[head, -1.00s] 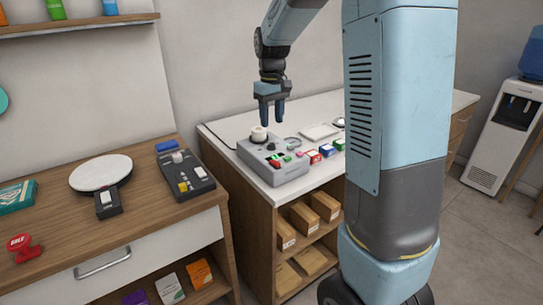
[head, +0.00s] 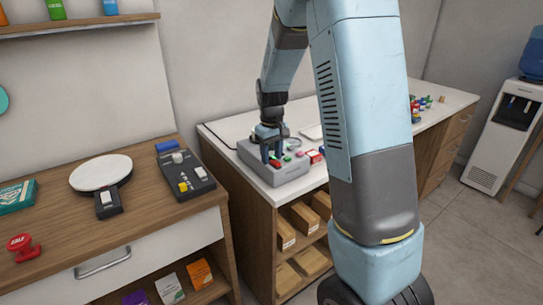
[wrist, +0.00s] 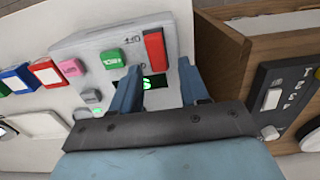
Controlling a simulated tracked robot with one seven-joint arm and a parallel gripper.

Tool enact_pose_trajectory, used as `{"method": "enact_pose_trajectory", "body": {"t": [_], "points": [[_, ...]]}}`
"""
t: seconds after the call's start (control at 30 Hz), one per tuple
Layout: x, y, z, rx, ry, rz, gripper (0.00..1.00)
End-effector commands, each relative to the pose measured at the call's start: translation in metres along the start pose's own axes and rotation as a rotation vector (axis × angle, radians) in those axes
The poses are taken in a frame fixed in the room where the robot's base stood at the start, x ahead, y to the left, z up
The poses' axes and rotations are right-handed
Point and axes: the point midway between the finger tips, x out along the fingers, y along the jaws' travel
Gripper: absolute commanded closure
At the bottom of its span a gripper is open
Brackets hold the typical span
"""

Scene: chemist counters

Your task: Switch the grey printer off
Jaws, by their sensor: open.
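The grey printer (head: 279,171) is a boxy unit on the white counter. In the wrist view, the grey printer (wrist: 88,43) shows a red rocker switch (wrist: 155,50) with a small marking beside it, a green button (wrist: 112,60), a grey button (wrist: 90,97) near a green light, and a partly covered display lit green (wrist: 152,84). My gripper (head: 271,160) points down over the printer. In the wrist view, my gripper (wrist: 158,70) is open with nothing between its fingers. The red switch lies just beyond and between the fingertips. I cannot tell whether they touch the printer.
Small coloured boxes (wrist: 46,72) stand beside the printer. A wooden counter (head: 150,210) on the left holds a black device (head: 185,172) and a round white-topped item (head: 100,172). My arm hides part of the white counter (head: 215,127).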

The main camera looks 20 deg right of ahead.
Motion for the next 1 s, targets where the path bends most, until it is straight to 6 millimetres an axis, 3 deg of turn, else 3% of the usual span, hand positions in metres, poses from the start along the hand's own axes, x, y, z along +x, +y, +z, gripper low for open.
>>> {"method": "enact_pose_trajectory", "body": {"t": [0.37, 0.83, 1.0], "points": [[0.0059, 0.0004, 0.0003, 0.001, 0.000, 0.000, 0.55], [0.0056, 0.0008, 0.0004, 0.002, 0.000, 0.000, 0.98], [0.0056, 0.0010, 0.0005, 0.002, 0.000, 0.000, 1.00]]}}
